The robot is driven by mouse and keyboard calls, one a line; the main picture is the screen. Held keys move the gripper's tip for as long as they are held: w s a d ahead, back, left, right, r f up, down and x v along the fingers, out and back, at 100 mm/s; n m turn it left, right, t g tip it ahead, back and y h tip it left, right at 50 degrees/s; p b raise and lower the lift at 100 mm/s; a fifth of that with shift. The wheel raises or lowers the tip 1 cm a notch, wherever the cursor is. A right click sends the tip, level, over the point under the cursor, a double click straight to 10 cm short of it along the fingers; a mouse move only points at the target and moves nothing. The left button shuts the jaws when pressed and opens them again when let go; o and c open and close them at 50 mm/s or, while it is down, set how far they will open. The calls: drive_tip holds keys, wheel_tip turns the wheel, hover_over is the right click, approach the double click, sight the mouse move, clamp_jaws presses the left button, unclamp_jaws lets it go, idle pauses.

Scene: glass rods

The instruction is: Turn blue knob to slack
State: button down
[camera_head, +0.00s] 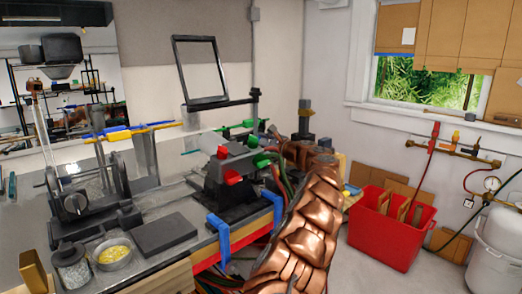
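No part stands out clearly as a blue knob. Blue pieces (118,134) sit beside a yellow rod on the grey bench fixture (80,200) at the left, and I cannot tell whether one is a knob. A dark bench machine (232,185) in the middle carries red and green knob-like parts. Blue clamp-like brackets (222,236) hang on the bench's front edge. A large copper, scaled form (300,225), possibly my arm, rises from the bottom and hides part of the bench's right end. I cannot make out my gripper's fingers.
A dish of yellow bits (113,252), a glass jar (74,273) and a dark block (164,234) crowd the bench front. A red crate (390,228) and a white tank (495,248) stand at right. Some floor between bench and crate is clear.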

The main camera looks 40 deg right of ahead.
drive_tip(key=n+b, duration=0.1)
drive_tip(key=n, duration=0.1)
drive_tip(key=n+b, duration=0.1)
drive_tip(key=b, duration=0.1)
drive_tip(key=n+b, duration=0.1)
drive_tip(key=n, duration=0.1)
drive_tip(key=shift+a+f+n+b, duration=0.1)
drive_tip(key=shift+f+n+b, duration=0.2)
drive_tip(key=shift+b, duration=0.1)
drive_tip(key=n+b, duration=0.3)
drive_tip(key=n, duration=0.1)
drive_tip(key=shift+r+n, duration=0.1)
drive_tip(key=shift+n, duration=0.3)
drive_tip(key=c, duration=0.8)
unclamp_jaws()
drive_tip(key=shift+s+r, duration=0.1)
